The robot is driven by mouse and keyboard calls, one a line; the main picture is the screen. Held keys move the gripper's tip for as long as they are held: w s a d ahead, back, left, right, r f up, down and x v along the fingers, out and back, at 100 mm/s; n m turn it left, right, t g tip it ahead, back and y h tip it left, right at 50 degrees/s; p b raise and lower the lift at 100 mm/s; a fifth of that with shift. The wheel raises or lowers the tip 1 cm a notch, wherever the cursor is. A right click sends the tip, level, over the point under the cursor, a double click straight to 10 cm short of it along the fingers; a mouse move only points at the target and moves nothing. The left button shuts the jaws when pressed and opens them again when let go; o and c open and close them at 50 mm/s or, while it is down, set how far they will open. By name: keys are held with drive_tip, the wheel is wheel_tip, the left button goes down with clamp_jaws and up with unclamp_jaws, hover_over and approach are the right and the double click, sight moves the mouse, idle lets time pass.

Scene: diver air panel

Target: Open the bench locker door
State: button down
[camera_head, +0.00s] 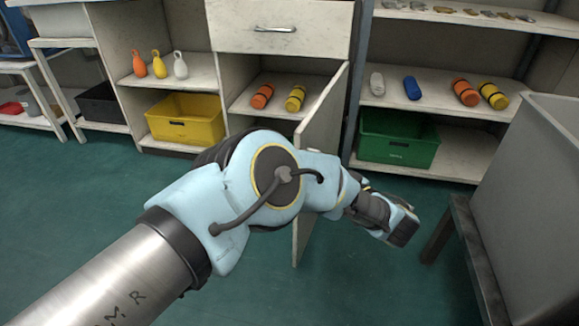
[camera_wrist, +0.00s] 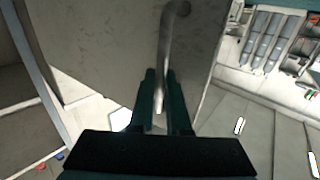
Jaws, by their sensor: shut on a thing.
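The bench locker door (camera_head: 325,113) stands swung out from the bench, seen nearly edge-on, and its lower part is partly hidden by my arm. Its grey panel (camera_wrist: 95,40) fills much of the wrist view. A curved metal bar handle (camera_wrist: 167,50) runs down the panel. My gripper (camera_wrist: 159,85) is shut on the handle, with a dark finger on each side of it. In the head view my wrist is to the right of the door, and the fingertips cannot be made out.
Orange (camera_head: 262,96) and yellow (camera_head: 295,98) cylinders lie on the shelf inside the open locker. A drawer (camera_head: 280,15) is above. A yellow bin (camera_head: 186,124) is at left and a green bin (camera_head: 397,140) at right. A grey box-like unit (camera_head: 535,190) stands close on the right.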

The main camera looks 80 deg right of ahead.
drive_tip(key=shift+s, duration=1.4)
drive_tip(key=c, duration=1.2)
unclamp_jaws()
drive_tip(key=shift+o, duration=0.2)
drive_tip(key=shift+s+a, duration=0.1)
drive_tip(key=v, duration=1)
drive_tip(key=shift+s+a+p, duration=0.2)
drive_tip(key=shift+p, duration=0.1)
